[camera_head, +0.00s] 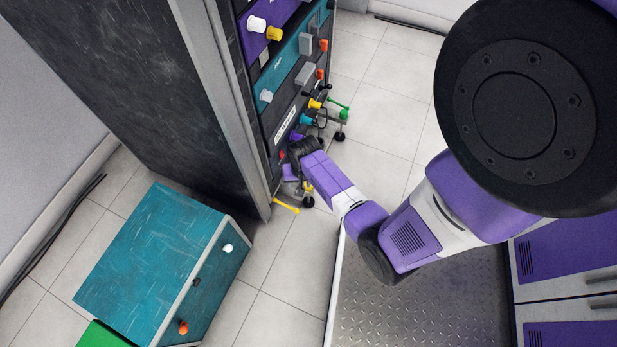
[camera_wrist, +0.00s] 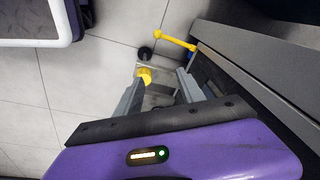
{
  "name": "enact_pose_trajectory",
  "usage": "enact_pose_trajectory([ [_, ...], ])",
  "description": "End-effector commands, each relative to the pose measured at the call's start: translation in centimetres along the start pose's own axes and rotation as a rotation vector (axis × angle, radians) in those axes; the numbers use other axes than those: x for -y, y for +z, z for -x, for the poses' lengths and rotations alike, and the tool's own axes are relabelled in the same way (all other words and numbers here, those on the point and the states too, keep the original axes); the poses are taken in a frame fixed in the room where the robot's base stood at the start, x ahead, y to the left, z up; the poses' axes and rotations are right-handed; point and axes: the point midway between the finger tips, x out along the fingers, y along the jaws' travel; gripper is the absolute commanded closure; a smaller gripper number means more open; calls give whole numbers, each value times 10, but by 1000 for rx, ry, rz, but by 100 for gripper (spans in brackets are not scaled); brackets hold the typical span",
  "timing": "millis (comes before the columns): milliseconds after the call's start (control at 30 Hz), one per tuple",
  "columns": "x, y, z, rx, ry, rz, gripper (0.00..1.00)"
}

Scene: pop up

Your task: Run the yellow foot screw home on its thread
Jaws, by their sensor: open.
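The yellow foot screw (camera_wrist: 145,76) shows in the wrist view as a short yellow knob, with a black round foot pad (camera_wrist: 145,52) just beyond it. My gripper (camera_wrist: 162,80) is open, and the knob is at the tip of its left finger; I cannot tell whether they touch. The right finger stands apart from the knob. In the head view the yellow screw (camera_head: 308,187) shows small beside my gripper (camera_head: 291,174), low at the cabinet's front corner, above its black pad (camera_head: 308,202). The thread is too small to make out.
A yellow lever (camera_wrist: 175,40) sticks out near the cabinet base; it also shows in the head view (camera_head: 286,206). The tall dark cabinet (camera_head: 130,80) stands close to the gripper. A teal drawer box (camera_head: 160,265) is at lower left. Tiled floor (camera_head: 280,300) lies open between.

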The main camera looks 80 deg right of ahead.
Motion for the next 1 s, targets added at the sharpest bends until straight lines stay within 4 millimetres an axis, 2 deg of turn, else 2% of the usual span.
enact_pose_trajectory([
  [33,-10,-15,-12,28,19,-45,54],
  [100,-21,-27,-17,70,43,-93,54],
  [300,-38,-42,-21,129,76,-160,54],
  [467,-40,-41,-32,136,79,-165,54],
  [1000,-44,-32,-98,133,78,-164,54],
])
